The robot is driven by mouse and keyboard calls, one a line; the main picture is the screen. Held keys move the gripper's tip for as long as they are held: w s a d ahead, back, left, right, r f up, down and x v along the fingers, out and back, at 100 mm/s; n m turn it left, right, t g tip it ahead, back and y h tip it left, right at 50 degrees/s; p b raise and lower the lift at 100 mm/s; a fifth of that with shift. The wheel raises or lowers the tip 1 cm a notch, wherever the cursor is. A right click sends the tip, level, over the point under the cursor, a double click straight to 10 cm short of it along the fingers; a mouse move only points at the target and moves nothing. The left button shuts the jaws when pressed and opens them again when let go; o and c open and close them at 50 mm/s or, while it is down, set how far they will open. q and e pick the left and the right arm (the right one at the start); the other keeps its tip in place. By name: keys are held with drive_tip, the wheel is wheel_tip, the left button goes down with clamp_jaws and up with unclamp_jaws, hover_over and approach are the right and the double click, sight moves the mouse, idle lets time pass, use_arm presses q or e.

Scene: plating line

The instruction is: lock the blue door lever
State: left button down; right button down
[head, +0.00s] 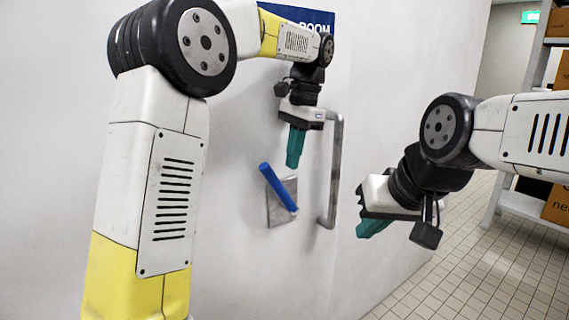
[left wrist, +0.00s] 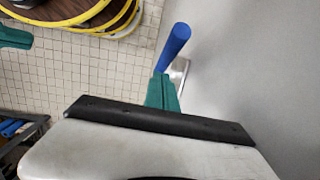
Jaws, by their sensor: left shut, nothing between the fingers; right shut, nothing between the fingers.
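The blue door lever (head: 278,188) sits on a grey metal plate (head: 281,212) on the white door. It slants, with its free end up and to the left and its other end at the plate. In the left wrist view the blue lever (left wrist: 174,46) shows just beyond the green fingers. My left gripper (head: 295,150) is shut and empty, pointing down a little above the lever; it looks apart from it, though contact is hard to judge. My right gripper (head: 372,228) is shut and empty, to the right of the lever and away from the door.
A grey vertical pull handle (head: 334,170) stands on the door just right of the lever. A blue room sign (head: 310,20) is partly hidden behind my left arm. Shelves with orange boxes (head: 560,205) stand at the far right.

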sight(276, 187)
use_arm(q)
drive_tip(key=shift+s+a+f, duration=0.25)
drive_tip(key=shift+a+f, duration=0.05)
drive_tip(key=shift+a, duration=0.3)
drive_tip(key=shift+s+a+f, duration=0.25)
drive_tip(key=shift+a+f, duration=0.05)
drive_tip(key=shift+a, duration=0.25)
